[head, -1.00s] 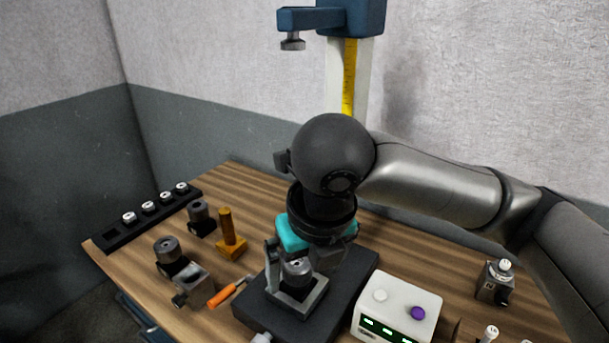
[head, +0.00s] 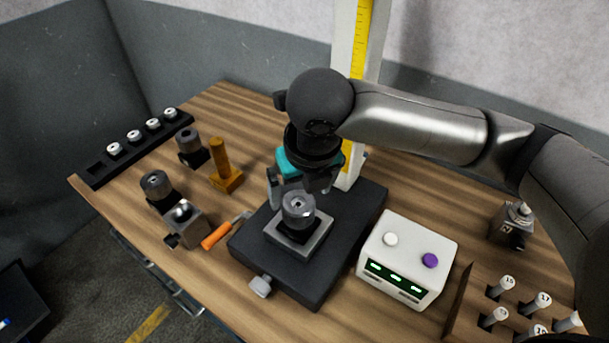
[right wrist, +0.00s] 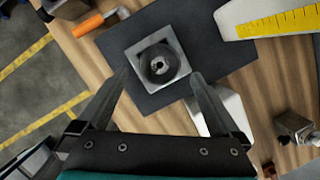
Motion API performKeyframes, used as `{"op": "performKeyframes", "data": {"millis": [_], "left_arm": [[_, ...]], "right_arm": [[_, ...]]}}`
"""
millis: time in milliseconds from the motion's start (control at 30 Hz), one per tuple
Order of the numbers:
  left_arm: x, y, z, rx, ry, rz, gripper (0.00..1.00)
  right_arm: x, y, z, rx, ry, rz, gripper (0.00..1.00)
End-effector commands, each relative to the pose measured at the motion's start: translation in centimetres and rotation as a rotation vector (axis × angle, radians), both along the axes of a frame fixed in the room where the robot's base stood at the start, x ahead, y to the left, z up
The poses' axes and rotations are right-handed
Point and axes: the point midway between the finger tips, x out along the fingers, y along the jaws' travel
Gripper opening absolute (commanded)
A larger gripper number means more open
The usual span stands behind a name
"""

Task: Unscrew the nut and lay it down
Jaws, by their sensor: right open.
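The dark round nut (head: 298,210) sits upright in a square grey holder (head: 322,234) on a black base plate. Its top with a central hole faces up. It also shows in the right wrist view (right wrist: 158,66), centred in the holder (right wrist: 177,51). My right gripper (head: 299,190) is open and empty, pointing down over the far side of the nut. In the right wrist view its fingertips (right wrist: 160,78) are on either side of the holder, with visible gaps to the nut. My left gripper is not in view.
Left of the base plate (head: 363,233) lie an orange-handled tool (head: 216,236), a metal block (head: 187,229), dark cylinders (head: 190,148) and a brown post (head: 220,158). A white control box (head: 406,259) stands right. A black rack (head: 132,150) lines the far-left edge.

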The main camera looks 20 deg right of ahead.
Motion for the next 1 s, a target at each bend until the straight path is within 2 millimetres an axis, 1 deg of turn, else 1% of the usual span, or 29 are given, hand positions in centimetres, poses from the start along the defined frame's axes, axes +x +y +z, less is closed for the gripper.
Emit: {"op": "performKeyframes", "data": {"millis": [33, 100, 200, 300, 467, 733, 1000], "left_arm": [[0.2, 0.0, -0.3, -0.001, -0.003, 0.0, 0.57], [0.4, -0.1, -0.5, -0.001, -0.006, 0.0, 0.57], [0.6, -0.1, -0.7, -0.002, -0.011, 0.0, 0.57], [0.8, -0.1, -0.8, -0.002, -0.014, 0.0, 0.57], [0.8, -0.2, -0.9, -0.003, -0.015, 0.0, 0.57], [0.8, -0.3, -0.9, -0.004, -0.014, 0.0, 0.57], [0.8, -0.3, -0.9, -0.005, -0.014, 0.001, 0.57]], "right_arm": [[0.2, 0.0, -1.2, -0.001, 0.004, 0.0, 1.0], [0.5, 0.0, -2.3, -0.001, 0.003, -0.001, 1.0], [0.9, 0.1, -3.7, 0.0, 0.002, 0.001, 1.0], [1.2, 0.1, -4.6, 0.001, 0.001, 0.0, 1.0], [1.5, 0.1, -5.3, 0.0, 0.0, 0.001, 1.0], [1.5, 0.1, -5.4, 0.001, -0.001, 0.002, 1.0], [1.5, 0.1, -5.4, 0.0, -0.001, 0.001, 0.7]]}}
